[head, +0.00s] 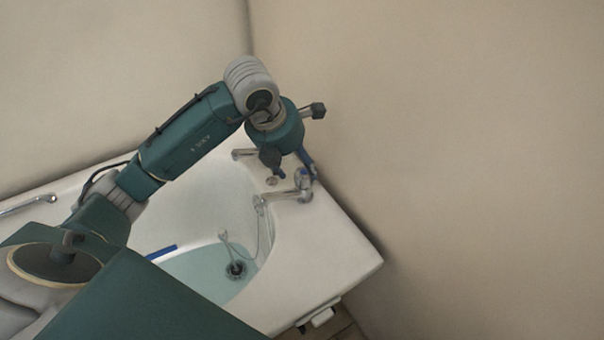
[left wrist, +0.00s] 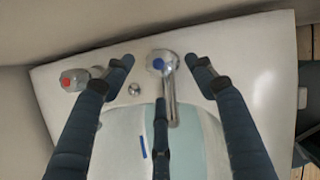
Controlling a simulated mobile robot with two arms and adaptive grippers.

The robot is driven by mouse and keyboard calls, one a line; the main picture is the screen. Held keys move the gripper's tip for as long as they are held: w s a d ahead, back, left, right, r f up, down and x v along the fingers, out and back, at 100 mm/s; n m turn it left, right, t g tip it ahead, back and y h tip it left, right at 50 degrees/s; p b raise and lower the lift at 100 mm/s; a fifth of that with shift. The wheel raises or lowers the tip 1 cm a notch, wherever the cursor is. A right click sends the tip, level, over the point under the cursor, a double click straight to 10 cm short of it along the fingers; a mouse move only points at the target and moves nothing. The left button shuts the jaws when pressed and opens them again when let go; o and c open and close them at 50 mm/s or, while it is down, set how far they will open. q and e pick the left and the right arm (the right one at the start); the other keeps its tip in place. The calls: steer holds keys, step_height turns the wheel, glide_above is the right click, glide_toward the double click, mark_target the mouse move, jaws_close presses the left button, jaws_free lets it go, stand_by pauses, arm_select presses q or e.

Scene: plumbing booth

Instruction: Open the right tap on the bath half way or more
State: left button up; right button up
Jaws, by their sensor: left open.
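The white bath (head: 337,252) stands in the corner with two chrome taps on its far rim. The right tap (head: 302,188) has a blue mark on its head and a spout over the basin; it also shows in the left wrist view (left wrist: 168,68). The left tap (head: 240,154) has a red mark in the left wrist view (left wrist: 75,80). My left gripper (head: 293,172) is open above the right tap. In the left wrist view its fingertips (left wrist: 159,63) lie on either side of the tap head, with a third finger below. Contact cannot be told. My right gripper is out of view.
Walls (head: 420,170) rise close behind and to the right of the bath. A metal handle (head: 28,204) is at the far left.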

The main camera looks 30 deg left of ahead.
mark_target(303, 173)
arm_select(q)
steer(key=x, duration=0.5)
steer(key=shift+b, duration=0.3)
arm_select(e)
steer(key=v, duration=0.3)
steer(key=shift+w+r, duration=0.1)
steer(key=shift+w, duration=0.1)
arm_select(q)
steer(key=shift+r, duration=0.1)
